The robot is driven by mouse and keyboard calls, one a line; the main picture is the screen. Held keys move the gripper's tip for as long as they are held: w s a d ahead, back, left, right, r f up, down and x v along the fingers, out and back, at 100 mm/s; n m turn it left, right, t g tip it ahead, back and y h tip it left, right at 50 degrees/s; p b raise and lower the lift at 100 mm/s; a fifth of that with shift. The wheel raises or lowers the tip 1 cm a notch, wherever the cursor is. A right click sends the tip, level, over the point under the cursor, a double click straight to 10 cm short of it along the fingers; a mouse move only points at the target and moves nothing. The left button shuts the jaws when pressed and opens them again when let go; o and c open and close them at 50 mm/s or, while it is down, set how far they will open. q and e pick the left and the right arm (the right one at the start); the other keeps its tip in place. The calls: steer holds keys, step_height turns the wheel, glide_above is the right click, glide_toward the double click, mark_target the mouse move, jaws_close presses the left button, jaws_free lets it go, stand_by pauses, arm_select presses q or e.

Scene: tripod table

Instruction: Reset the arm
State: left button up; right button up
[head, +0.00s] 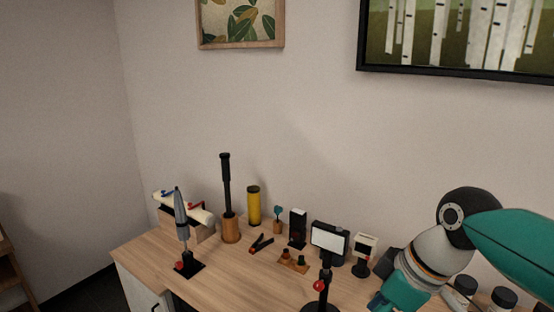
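One of my arms (440,255), teal and grey, comes in from the right edge and bends down over the right part of the wooden table (150,257). Its gripper lies below the bottom edge or is hidden, so I see no fingers. My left arm and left gripper do not show in the head view.
On the table stand a grey folded tripod (181,215), a black stick in a wooden holder (226,190), a yellow cylinder (254,206), a white-panelled light (327,238) and several small devices. Dark-lidded jars (502,298) are near my arm. The table's front left is clear.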

step_height(320, 180, down, 29)
steer(key=a+m+g, duration=0.1)
steer(key=a+m, duration=0.2)
steer(key=m, duration=0.3)
steer(key=s+f+m, duration=0.6)
steer(key=s+f, duration=0.8)
steer(key=f, duration=0.2)
steer(key=shift+f+g, duration=0.3)
steer(key=shift+d, duration=0.1)
steer(key=shift+c, duration=0.9)
